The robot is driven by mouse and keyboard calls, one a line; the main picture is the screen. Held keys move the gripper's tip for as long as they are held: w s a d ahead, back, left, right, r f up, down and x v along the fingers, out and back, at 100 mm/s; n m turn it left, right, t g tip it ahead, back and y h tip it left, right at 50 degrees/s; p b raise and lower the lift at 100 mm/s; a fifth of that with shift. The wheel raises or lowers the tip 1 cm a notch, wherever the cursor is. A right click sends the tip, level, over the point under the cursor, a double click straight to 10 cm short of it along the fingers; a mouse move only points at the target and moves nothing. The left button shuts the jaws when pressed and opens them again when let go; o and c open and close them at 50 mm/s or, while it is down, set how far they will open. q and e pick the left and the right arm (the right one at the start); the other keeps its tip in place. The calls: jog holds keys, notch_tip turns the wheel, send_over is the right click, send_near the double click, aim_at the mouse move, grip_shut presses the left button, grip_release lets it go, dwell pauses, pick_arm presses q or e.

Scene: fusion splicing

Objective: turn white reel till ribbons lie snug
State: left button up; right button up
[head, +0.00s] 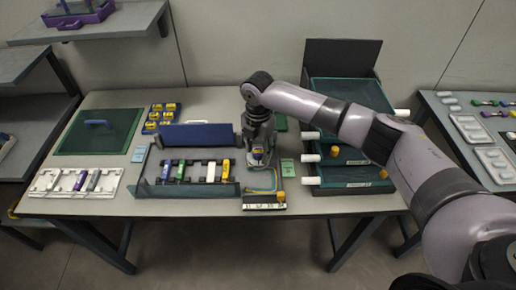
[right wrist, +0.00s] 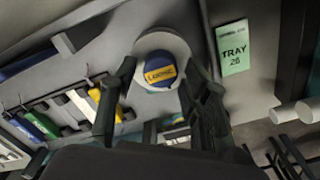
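The white reel (right wrist: 142,46) with a blue and yellow label faces me between the fingers of my right gripper (right wrist: 158,68) in the right wrist view. The two dark fingers stand apart, one on each side of the reel. Whether they touch its rim I cannot tell. In the head view my right gripper (head: 258,154) points down over the right end of the work tray and mostly hides the reel. Thin yellow and teal ribbons (head: 264,189) curve in the compartment below it; how snug they lie is too small to tell. My left gripper is not in view.
The open tray (head: 190,191) holds several coloured pieces left of the gripper. A green card reading TRAY 28 (right wrist: 233,48) lies to the right. Drawers with white handles (head: 311,157) stand further right. A white holder (head: 45,182) and green mat (head: 98,140) lie left.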

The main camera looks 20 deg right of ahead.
jog(key=c, duration=0.9)
jog(key=shift+r, duration=0.1)
